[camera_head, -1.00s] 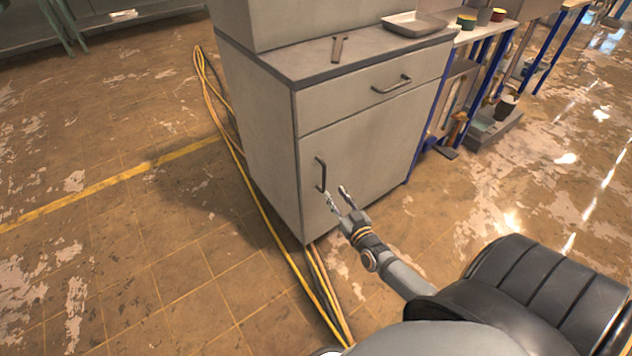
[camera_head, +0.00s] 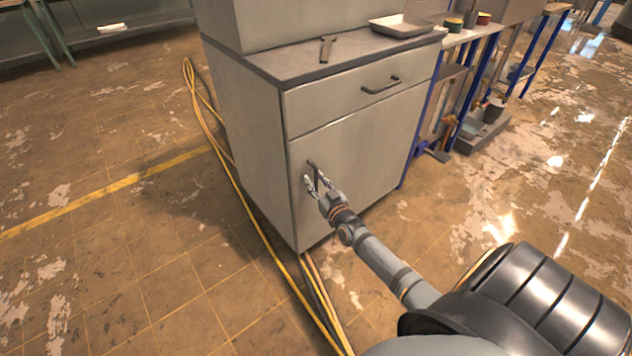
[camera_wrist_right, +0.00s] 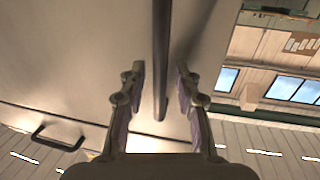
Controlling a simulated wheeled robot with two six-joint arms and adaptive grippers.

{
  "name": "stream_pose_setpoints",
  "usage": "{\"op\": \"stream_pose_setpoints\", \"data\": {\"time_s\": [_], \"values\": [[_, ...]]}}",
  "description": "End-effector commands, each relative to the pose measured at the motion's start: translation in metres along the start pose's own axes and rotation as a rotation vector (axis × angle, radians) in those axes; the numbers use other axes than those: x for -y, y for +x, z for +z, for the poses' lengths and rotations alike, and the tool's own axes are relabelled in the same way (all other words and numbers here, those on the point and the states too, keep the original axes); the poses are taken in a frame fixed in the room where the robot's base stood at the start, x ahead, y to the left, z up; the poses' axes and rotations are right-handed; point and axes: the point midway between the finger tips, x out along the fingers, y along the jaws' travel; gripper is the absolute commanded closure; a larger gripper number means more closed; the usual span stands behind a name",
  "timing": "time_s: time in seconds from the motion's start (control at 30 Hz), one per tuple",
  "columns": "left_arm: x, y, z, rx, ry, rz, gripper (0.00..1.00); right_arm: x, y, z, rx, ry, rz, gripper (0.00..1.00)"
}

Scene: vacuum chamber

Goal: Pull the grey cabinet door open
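The grey cabinet door (camera_head: 365,150) is closed, flush with the cabinet front below a drawer. Its dark vertical handle (camera_head: 312,170) is near the door's left edge, partly hidden by my right gripper. My right gripper (camera_head: 313,182) is open at the handle. In the right wrist view, the handle (camera_wrist_right: 160,60) runs between the two spread fingers of my right gripper (camera_wrist_right: 160,95), with a gap on each side. My left gripper is not in view.
The drawer handle (camera_head: 381,86) sits above the door. A metal tray (camera_head: 400,26) and a small tool (camera_head: 327,48) lie on the cabinet top. Yellow cables (camera_head: 262,215) run along the floor beside the cabinet's left side. Floor in front is mostly clear.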

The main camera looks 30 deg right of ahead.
Motion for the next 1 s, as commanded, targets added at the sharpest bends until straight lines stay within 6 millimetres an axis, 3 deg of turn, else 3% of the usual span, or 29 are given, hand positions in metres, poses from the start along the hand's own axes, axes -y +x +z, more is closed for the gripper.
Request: {"op": "stream_pose_setpoints", "data": {"time_s": [0.03, 0.2, 1.0], "values": [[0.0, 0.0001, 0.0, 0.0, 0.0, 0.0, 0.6, 0.0001, -0.0001, 0.0, 0.0, 0.0, 0.0, 0.78], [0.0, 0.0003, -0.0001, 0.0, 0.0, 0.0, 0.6, 0.0, -0.0002, 0.0001, 0.0, 0.0, 0.0, 1.0], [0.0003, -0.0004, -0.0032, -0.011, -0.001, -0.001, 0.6, -0.0045, -0.0071, 0.0006, 0.003, -0.001, -0.009, 1.0]]}}
